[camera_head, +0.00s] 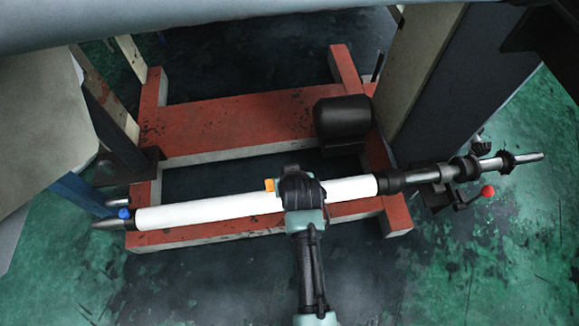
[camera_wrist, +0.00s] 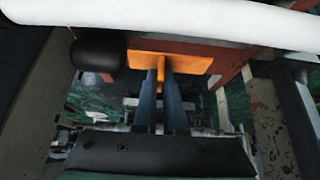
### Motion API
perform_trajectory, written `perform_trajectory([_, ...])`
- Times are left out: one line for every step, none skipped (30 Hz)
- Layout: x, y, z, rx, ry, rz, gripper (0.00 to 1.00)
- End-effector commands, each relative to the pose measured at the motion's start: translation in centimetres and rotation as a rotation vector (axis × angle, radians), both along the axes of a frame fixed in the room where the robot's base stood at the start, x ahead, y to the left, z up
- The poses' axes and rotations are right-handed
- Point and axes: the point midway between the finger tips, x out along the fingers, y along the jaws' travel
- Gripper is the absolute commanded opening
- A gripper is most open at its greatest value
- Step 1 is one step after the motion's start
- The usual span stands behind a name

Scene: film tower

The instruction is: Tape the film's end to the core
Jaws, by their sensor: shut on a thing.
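The core, a long white tube (camera_head: 215,210), lies across the middle of the head view on a metal shaft. It also shows along the top of the wrist view (camera_wrist: 180,15). My gripper (camera_wrist: 166,76) is shut on the upright tab of an orange tape piece (camera_wrist: 190,62), whose flat strip spreads across the fingertips. In the wrist view the strip sits just below the tube, and a dark gap seems to part them. In the head view my wrist covers the tube's middle, and only a corner of the orange tape (camera_head: 269,185) shows. I cannot make out the film's end.
A red frame (camera_head: 240,119) with a black motor-like cylinder (camera_head: 343,117) stands behind the tube. The shaft's right end (camera_head: 518,159) has a clamp and a red-knobbed lever (camera_head: 487,192). Upright posts flank both sides. Green floor (camera_head: 450,265) is open at the lower right.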

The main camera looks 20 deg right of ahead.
Motion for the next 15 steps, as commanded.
perform_trajectory([0.0,0.0,-1.1,0.000,0.000,0.000,0.00])
perform_trajectory([0.0,0.0,-1.4,0.000,0.000,0.000,0.00])
perform_trajectory([0.0,0.0,-1.8,0.000,0.000,0.000,0.00])
perform_trajectory([0.0,0.0,-2.0,0.000,0.000,0.000,0.00])
perform_trajectory([0.0,0.0,-2.3,0.000,0.000,0.000,0.00])
perform_trajectory([0.0,0.0,-2.7,0.000,0.000,0.000,0.00])
perform_trajectory([0.0,0.0,-3.0,0.000,0.001,0.000,0.00])
perform_trajectory([0.0,0.0,-3.3,0.000,0.001,0.000,0.00])
perform_trajectory([0.0,0.0,-3.7,0.000,0.001,0.000,0.00])
perform_trajectory([0.0,0.0,-4.0,0.000,0.001,0.000,0.00])
perform_trajectory([0.0,0.0,-4.2,0.000,0.001,0.000,0.00])
perform_trajectory([0.0,0.0,-4.5,0.000,0.001,0.000,0.00])
perform_trajectory([0.0,0.0,-4.8,0.000,0.001,0.000,0.00])
perform_trajectory([0.0,0.0,-4.9,0.000,0.001,0.000,0.00])
perform_trajectory([0.0,0.0,-5.1,0.000,0.001,0.000,0.00])
